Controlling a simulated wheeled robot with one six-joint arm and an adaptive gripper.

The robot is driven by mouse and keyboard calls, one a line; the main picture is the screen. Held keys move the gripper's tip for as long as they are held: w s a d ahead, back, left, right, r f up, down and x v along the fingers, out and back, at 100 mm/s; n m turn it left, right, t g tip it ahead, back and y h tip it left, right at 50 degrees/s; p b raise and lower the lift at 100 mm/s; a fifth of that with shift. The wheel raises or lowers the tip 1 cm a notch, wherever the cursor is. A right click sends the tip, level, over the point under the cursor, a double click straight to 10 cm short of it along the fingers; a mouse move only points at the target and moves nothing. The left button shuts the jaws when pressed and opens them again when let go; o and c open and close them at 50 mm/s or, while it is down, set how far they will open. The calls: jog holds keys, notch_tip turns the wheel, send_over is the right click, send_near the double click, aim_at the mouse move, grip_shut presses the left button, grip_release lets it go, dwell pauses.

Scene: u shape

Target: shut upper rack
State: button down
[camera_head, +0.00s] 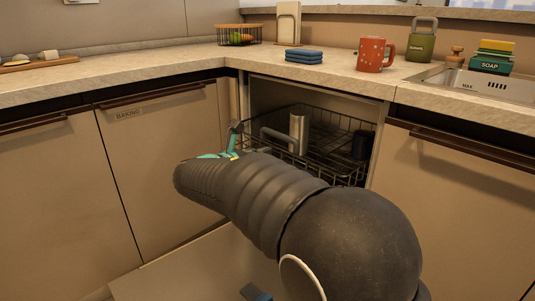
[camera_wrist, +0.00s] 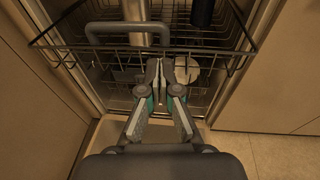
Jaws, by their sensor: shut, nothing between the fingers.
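The upper rack (camera_head: 338,173) is a dark wire basket in the open dishwasher under the counter corner. Its front rail (camera_wrist: 215,51) shows in the wrist view, with a grey U-shaped handle (camera_wrist: 128,26). A silver cylinder (camera_head: 299,132) and a dark cup (camera_head: 362,144) stand in the rack. My gripper (camera_wrist: 156,68) is shut and empty, its tips just in front of or below the front rail near the handle; I cannot tell if they touch. In the head view my gripper (camera_head: 236,139) is left of the rack, and my arm hides part of the rack.
The dishwasher door (camera_head: 180,272) is lowered in front. A pale item (camera_wrist: 187,70) sits below the upper rack. Cabinets stand on both sides.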

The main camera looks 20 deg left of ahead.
aim_at(293, 142)
jog(key=x, duration=1.1)
jog(key=shift+w+d+f+b, duration=0.1)
jog(key=shift+w+d+b, duration=0.05)
jog(key=shift+w+b, duration=0.2)
